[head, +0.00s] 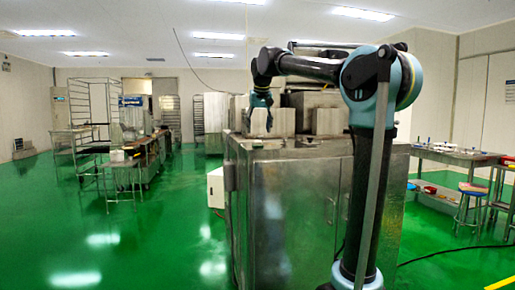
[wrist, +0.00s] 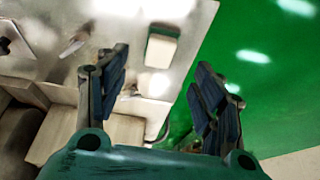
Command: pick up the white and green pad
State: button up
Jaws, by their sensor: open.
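The white and green pad (wrist: 161,50) is a small block with a pale top and a green strip along its upper side. It lies on the bare metal top (wrist: 185,15) of the machine, close to the edge above the green floor. In the wrist view my gripper (wrist: 161,60) is open and empty, its dark fingers spread either side of the pad in the picture. The pad appears beyond the fingertips, apart from them. In the head view my gripper (head: 260,124) points down over the front left of the machine; I cannot make out the pad clearly there.
The steel machine cabinet (head: 295,215) fills the middle. Pale blocks (wrist: 100,135) stand near the left finger, and a thin metal tool (wrist: 75,43) lies left of the pad. A table (head: 455,155) and stools stand right.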

aim_at(257, 144)
jog(key=shift+x, duration=3.35)
jog(key=c, duration=1.1)
